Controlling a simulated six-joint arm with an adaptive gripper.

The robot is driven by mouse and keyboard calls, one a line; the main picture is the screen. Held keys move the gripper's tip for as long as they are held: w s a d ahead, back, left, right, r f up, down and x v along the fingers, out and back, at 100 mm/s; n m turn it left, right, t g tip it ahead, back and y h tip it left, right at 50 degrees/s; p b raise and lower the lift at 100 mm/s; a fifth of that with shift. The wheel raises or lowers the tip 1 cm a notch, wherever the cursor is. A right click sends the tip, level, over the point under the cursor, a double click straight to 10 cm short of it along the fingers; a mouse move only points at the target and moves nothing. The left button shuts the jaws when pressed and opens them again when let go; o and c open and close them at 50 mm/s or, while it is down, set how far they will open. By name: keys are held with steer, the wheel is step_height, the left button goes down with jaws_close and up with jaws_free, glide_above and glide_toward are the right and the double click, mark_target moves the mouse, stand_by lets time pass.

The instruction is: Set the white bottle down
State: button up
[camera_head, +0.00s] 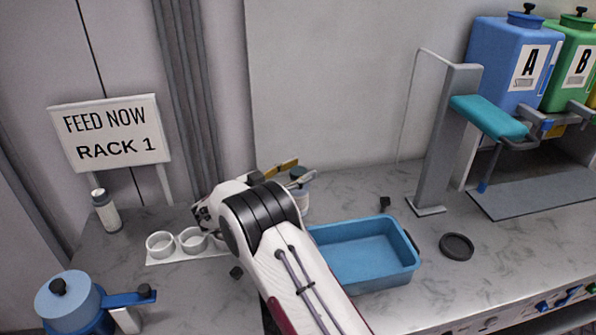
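A white bottle (301,203) with a dark grey top shows just right of my wrist, partly covered by it. Whether its base rests on the counter is hidden. My gripper (290,173) is mostly hidden behind my wrist. Slim yellow and grey parts stick out close to the bottle's top. I cannot tell whether they hold it. A second white bottle (107,215) with a dark cap stands upright on the counter at the left, apart from my arm.
A white holder with round cups (161,244) lies left of my wrist, its right end covered. A blue tray (364,281) sits right of my arm. A blue pot (70,300) stands front left. A grey stand (443,140) and dispensers (508,65) are at right. A dark disc (456,247) lies on the counter.

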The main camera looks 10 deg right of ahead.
steer(key=shift+r, duration=0.1)
steer(key=shift+r, duration=0.1)
steer(key=v, duration=1.2)
stand_by(0.8)
